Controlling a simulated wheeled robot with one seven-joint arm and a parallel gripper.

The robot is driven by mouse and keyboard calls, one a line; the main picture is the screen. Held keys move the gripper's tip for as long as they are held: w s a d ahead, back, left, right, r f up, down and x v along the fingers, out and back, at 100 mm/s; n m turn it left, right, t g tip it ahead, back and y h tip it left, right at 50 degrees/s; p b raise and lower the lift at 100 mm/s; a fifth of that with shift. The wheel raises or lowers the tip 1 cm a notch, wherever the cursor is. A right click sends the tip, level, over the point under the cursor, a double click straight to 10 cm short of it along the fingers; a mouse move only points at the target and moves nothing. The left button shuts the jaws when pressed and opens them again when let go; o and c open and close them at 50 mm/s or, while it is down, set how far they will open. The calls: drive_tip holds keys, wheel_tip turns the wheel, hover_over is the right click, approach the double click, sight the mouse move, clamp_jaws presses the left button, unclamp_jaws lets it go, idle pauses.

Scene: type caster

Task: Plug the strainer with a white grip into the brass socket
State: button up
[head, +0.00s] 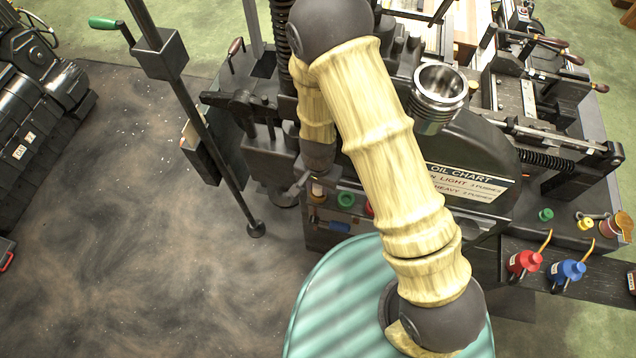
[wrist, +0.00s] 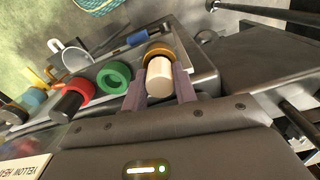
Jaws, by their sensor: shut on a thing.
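The strainer's white grip (wrist: 159,78) is a short pale cylinder in the wrist view. An orange-brown ring (wrist: 158,50) surrounds its far end. My gripper (wrist: 160,92) has a finger on each side of the grip and is shut on it. In the head view the gripper (head: 318,178) points down over the left end of the machine's tray, and the white grip (head: 318,188) only just shows below it. The strainer's lower part is hidden. I cannot pick out the brass socket with certainty.
A green ring (wrist: 113,78) and a red ring with a dark grip (wrist: 75,95) sit close beside the gripper. A steel cup (head: 440,92) stands on the machine behind my arm. Red (head: 524,261) and blue (head: 568,271) oil cans stand at right. The floor at left is open.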

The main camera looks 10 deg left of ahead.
drive_tip(key=shift+f, duration=0.25)
drive_tip(key=o, duration=1)
drive_tip(key=shift+r, duration=0.1)
drive_tip(key=shift+r, duration=0.1)
wheel_tip(320, 180, up, 17)
drive_tip(key=shift+r, duration=0.1)
idle(0.6)
